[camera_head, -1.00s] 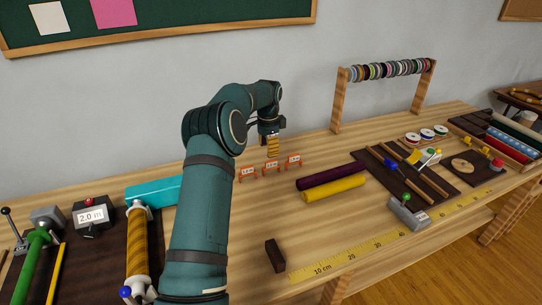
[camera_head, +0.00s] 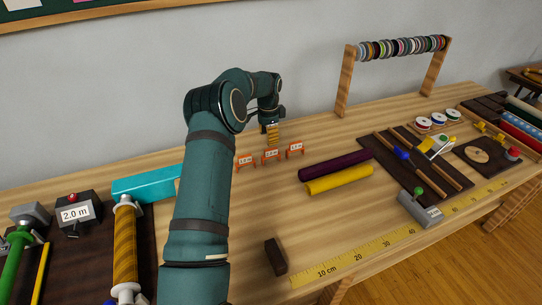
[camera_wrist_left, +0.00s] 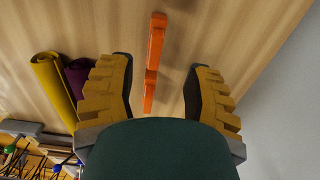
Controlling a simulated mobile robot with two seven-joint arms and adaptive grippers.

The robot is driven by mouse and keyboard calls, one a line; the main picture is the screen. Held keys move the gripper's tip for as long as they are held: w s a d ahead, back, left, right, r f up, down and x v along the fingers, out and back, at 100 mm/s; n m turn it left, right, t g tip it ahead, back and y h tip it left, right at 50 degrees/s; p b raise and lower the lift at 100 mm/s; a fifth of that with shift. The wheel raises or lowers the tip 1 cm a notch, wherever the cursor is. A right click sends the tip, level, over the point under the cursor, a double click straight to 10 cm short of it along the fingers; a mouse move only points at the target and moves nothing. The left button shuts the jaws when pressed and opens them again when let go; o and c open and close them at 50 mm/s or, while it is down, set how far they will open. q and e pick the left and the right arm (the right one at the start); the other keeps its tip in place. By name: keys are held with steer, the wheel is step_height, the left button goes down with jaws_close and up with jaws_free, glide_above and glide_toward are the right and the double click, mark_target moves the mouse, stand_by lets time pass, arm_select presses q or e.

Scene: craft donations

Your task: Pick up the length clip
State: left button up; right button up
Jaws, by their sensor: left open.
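Three small orange length clips with white labels stand in a row on the table: left clip (camera_head: 246,162), middle clip (camera_head: 271,156) and right clip (camera_head: 295,149). I cannot read the labels surely. My left gripper (camera_head: 272,137), with yellow ribbed fingers, points down just behind the middle clip. In the left wrist view, the left gripper (camera_wrist_left: 158,80) is open and empty. Narrow orange clip shapes (camera_wrist_left: 156,42) show in the gap between its fingers, apart from both fingers. My palm hides what lies nearer. My right gripper is not in view.
A purple roll (camera_head: 335,164) and a yellow roll (camera_head: 340,180) lie right of the clips. A turquoise box (camera_head: 145,184) lies left. A dark block (camera_head: 276,257) and a yellow measuring strip (camera_head: 372,250) are at the front. A wooden spool rack (camera_head: 347,82) stands behind right.

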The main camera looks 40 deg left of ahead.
mark_target(271, 149)
arm_select(q)
steer(key=shift+w+d+f+b, duration=0.1)
steer(key=shift+d+f+b, duration=0.1)
steer(key=shift+f, duration=0.95)
steer(key=shift+w+d+f+b, duration=0.1)
steer(key=shift+f+b, duration=0.1)
steer(key=shift+f, duration=0.9)
steer(key=shift+w+d+f+b, duration=0.1)
steer(key=shift+f+b, duration=0.1)
steer(key=shift+f, duration=0.95)
steer(key=shift+s, duration=0.1)
steer(key=shift+o, duration=0.2)
steer(key=shift+r, duration=0.1)
jaws_close()
